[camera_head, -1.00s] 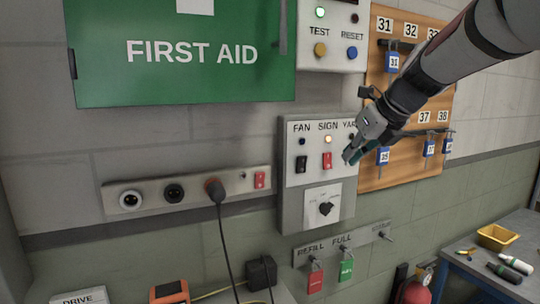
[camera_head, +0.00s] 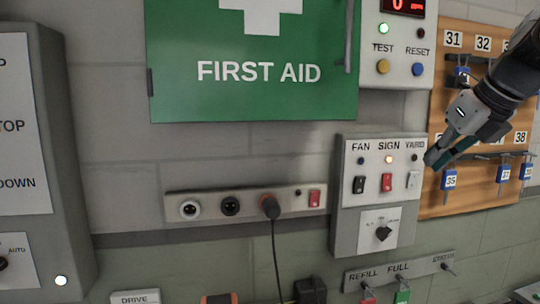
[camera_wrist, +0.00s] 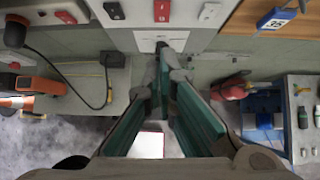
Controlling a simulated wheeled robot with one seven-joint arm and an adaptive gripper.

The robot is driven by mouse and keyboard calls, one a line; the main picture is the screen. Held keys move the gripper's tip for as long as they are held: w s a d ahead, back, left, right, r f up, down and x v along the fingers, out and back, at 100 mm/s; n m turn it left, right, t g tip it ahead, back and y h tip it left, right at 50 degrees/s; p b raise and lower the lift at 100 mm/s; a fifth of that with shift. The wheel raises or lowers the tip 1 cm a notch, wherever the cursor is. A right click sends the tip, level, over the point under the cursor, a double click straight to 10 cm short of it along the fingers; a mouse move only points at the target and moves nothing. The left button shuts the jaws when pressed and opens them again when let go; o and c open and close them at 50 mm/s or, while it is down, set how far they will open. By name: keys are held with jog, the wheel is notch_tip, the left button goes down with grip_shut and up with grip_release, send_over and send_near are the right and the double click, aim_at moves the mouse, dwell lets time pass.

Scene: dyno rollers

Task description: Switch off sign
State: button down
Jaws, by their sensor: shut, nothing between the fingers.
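The red SIGN switch (camera_head: 386,182) sits in the middle of a grey switch panel (camera_head: 345,228). The red switch also shows at the top edge of the wrist view (camera_wrist: 162,10), partly cut off. A black FAN switch (camera_head: 359,184) is to its left and a white YARD switch (camera_head: 413,180) to its right. My gripper (camera_head: 430,162) is shut and empty, its tips in front of the panel's right edge, up and right of the YARD switch. In the wrist view the fingertips (camera_wrist: 163,65) appear below the switch row, with no visible contact.
A rotary knob (camera_head: 383,233) is below the switches. A key board (camera_head: 455,205) with blue tags is at right. A socket strip (camera_head: 180,214) with a plugged cord is at left. A first aid cabinet (camera_head: 258,95) and a TEST/RESET box (camera_head: 396,75) are above.

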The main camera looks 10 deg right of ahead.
aim_at(387, 182)
jog(key=shift+s+a+f+g, duration=0.2)
jog(key=shift+s+f+g, duration=0.1)
jog(key=shift+f+g, duration=0.15)
jog(key=shift+w+r+p+x, duration=0.3)
jog(key=shift+w+x, duration=0.1)
jog(key=shift+x, duration=1.75)
jog(key=shift+w+r+p+x, duration=0.3)
jog(key=shift+w+x, duration=0.1)
jog(key=shift+x, duration=1.75)
jog(key=shift+w+r+p+x, duration=0.25)
jog(key=shift+w+x, duration=0.1)
jog(key=shift+x, duration=1.8)
jog(key=shift+a, duration=0.1)
